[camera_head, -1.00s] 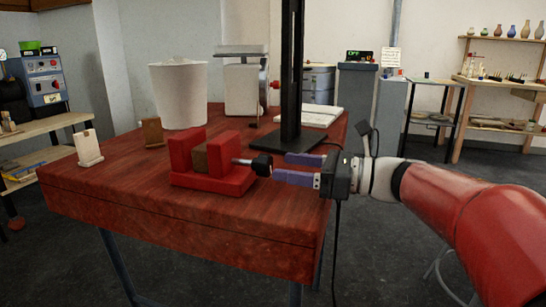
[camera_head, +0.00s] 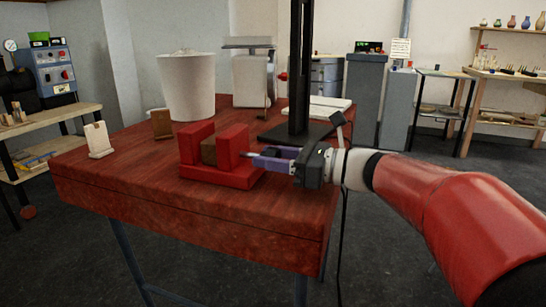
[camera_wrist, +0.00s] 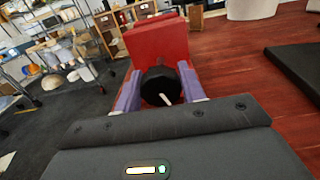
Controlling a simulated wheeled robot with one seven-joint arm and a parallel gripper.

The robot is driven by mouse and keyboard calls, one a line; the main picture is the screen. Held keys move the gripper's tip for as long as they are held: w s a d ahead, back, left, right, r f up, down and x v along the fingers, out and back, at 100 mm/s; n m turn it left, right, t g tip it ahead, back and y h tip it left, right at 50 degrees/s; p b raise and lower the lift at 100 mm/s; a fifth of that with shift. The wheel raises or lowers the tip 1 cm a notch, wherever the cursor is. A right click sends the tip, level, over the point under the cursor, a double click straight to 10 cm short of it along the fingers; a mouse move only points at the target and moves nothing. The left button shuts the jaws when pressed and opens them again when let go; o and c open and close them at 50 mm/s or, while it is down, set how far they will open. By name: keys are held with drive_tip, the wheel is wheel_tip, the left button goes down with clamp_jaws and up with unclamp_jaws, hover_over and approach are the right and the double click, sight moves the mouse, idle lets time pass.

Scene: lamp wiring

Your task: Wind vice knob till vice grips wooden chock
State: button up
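The red vice (camera_head: 222,177) stands on the red-brown table. The brown wooden chock (camera_head: 208,151) sits between its two upright jaws; I cannot tell whether both jaws touch it. My gripper (camera_head: 256,158) reaches in from the right to the vice's knob end. In the wrist view the black vice knob (camera_wrist: 160,86), with a white mark, lies between the purple fingers of my gripper (camera_wrist: 160,88). The fingers lie against both sides of the knob and look shut on it. The red jaw (camera_wrist: 157,45) is just beyond.
A black post on a flat base (camera_head: 300,132) stands close behind my gripper. A white bucket (camera_head: 187,88), a pale small block (camera_head: 98,140) and a brown one (camera_head: 162,124) are on the table (camera_head: 190,220). The table's front is clear.

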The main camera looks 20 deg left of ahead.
drive_tip(key=shift+d+f+m+b, duration=0.1)
drive_tip(key=shift+m+b, duration=0.25)
drive_tip(key=shift+m, duration=0.15)
drive_tip(key=shift+c, duration=0.4)
drive_tip(key=shift+m, duration=1.2)
drive_tip(key=o, duration=0.9)
drive_tip(key=shift+o, duration=0.2)
drive_tip(key=shift+s+d+b, duration=0.15)
drive_tip(key=shift+d+b, duration=0.25)
drive_tip(key=shift+d, duration=1.55)
drive_tip(key=shift+s+d+b, duration=0.1)
drive_tip(key=shift+d+b, duration=0.3)
drive_tip(key=shift+d, duration=1.5)
